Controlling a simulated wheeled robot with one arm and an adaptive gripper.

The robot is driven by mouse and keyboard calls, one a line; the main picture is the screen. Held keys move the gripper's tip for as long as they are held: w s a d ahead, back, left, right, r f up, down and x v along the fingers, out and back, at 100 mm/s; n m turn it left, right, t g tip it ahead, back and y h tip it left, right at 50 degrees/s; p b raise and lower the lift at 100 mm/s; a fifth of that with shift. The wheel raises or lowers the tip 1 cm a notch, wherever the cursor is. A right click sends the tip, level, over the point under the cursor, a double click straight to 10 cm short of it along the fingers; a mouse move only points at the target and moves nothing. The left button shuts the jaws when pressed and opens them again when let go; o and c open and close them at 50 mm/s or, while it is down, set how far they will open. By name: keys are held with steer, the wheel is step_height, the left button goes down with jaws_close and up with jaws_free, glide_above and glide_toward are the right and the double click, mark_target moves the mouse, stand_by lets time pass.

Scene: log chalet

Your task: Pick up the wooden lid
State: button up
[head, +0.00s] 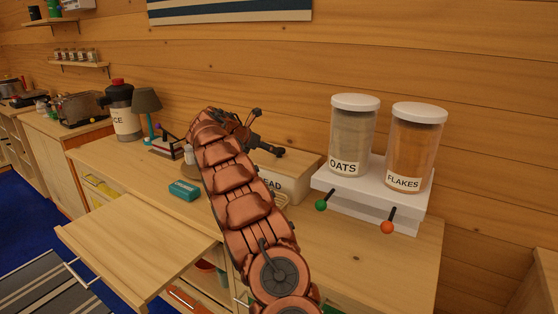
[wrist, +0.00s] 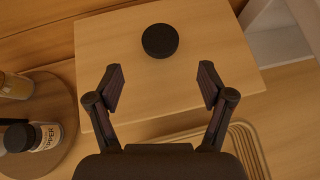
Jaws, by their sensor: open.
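The wooden lid (wrist: 225,40) is a flat, pale board with a round black knob (wrist: 160,41) on top, seen from above in the wrist view. In the head view the lid (head: 300,161) lies on the white bread box (head: 290,186), partly hidden by my arm. My gripper (wrist: 161,78) is open and empty, its two fingers spread over the lid. The knob lies beyond the fingertips in the picture, centred between them and not gripped. In the head view my gripper (head: 268,147) is over the box, its fingers hard to make out.
A white stand (head: 330,183) with oats (head: 353,140) and flakes (head: 414,150) dispensers is right of the box. A round wooden tray (wrist: 65,88) with jars stands left. The wooden wall is behind. A teal box (head: 184,190) lies on the counter; its right front is clear.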

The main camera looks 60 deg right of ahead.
mark_target(273, 159)
steer(key=shift+x, duration=1.35)
steer(key=shift+s+d+f+p, duration=0.1)
steer(key=shift+d+f+p, duration=0.1)
steer(key=shift+d+p, duration=0.4)
steer(key=shift+x, duration=2.05)
steer(key=shift+d+r, duration=0.1)
steer(key=shift+r, duration=0.05)
jaws_close()
